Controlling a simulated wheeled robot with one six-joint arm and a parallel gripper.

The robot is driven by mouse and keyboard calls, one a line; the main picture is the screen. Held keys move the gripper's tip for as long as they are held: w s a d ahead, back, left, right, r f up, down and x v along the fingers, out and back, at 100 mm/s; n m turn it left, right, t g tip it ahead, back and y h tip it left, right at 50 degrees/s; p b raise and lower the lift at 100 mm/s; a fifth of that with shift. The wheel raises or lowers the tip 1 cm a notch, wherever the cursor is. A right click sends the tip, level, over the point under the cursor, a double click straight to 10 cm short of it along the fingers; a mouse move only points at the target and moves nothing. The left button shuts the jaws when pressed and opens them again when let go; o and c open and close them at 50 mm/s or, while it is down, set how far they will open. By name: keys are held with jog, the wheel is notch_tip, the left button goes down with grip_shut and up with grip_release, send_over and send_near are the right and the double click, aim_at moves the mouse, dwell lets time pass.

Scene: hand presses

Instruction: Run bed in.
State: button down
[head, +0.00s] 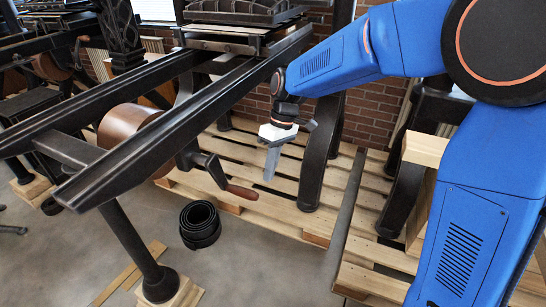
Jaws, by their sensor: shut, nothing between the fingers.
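A black iron hand press fills the left of the head view, with two long rails (170,128) running toward the lower left. A dark flat assembly that looks like the bed (228,38) sits across the rails at the top; its far part is cut off by the picture edge. A brown drum (122,124) hangs under the rails. A crank (208,164) beside it ends in a brown wooden handle (242,192). My gripper (271,174) is shut and empty, pointing down, just right of and above the handle in the picture, apart from it.
The press stands on wooden pallets (285,210). Its curved black leg (318,160) is just right of my gripper. A black coiled roll (200,222) lies on the grey floor below the handle. A front post (130,245) supports the rails. Another press stands at far left.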

aim_at(257, 194)
jog(key=shift+s+a+f, duration=0.3)
jog(key=shift+s+a, duration=0.35)
jog(key=shift+s, duration=0.2)
jog(key=shift+s+a+f, duration=0.25)
jog(key=shift+s+a, duration=0.4)
jog(key=shift+s, duration=0.15)
jog(key=shift+s+a+f+g+y, duration=0.25)
jog(key=shift+s+f+g+y, duration=0.15)
jog(key=shift+s+f+g, duration=0.4)
jog(key=shift+s+a+g+y, duration=0.3)
jog(key=shift+s+g, duration=0.3)
jog(key=shift+g, duration=0.2)
